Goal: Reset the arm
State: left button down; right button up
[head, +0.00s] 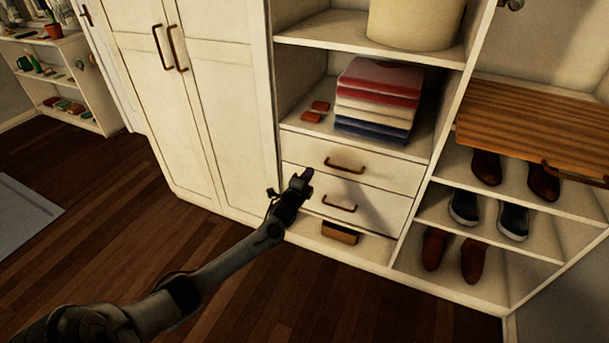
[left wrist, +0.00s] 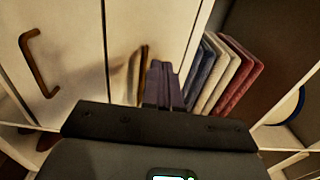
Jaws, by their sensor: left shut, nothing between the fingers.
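My left gripper (head: 305,176) reaches in from the lower left in the head view, in front of the upper drawer (head: 352,164) of the wardrobe. Its fingers are shut with nothing between them. In the left wrist view the shut fingers (left wrist: 163,86) point toward the drawer fronts, with the folded stack (left wrist: 222,75) to their right. I cannot tell whether the fingertips touch the drawer. Both drawers look closed. My right gripper is not in view.
Folded cloths (head: 376,100) lie on the shelf above the drawers, beside two small red items (head: 315,110). A brush-like item (head: 340,233) lies below the drawers. Shoes (head: 486,167) stand on shelves at right, under a wooden slatted board (head: 535,120).

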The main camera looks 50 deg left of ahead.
pick_arm(q)
jog(key=s+d+f+g+h+p, duration=0.1)
jog(key=s+d+f+p, duration=0.3)
jog(key=s+d+f, duration=0.3)
jog(key=s+d+f+g+h+p, duration=0.1)
jog(key=s+d+h+p, duration=0.1)
jog(key=s+d, duration=0.4)
jog(key=s+d+f+g+h+p, duration=0.15)
jog(key=s+d, duration=0.25)
jog(key=d, duration=0.5)
jog(key=s+d+r+n+g+h+p, duration=0.1)
jog(key=s+d+r+n+g+h, duration=0.1)
jog(key=s+d+r+n+g, duration=0.45)
jog(key=s+d+r+n+g+h+p, duration=0.2)
jog(key=s+d+r+n+h, duration=0.15)
jog(key=s+d+r, duration=0.55)
notch_tip(320, 180, up, 36)
jog(key=s+d+y+p, duration=0.1)
jog(key=s+p, duration=0.1)
jog(key=p, duration=3.5)
jog(key=shift+s+f+p, duration=0.25)
jog(key=shift+s+p, duration=0.15)
jog(key=shift+d, duration=0.15)
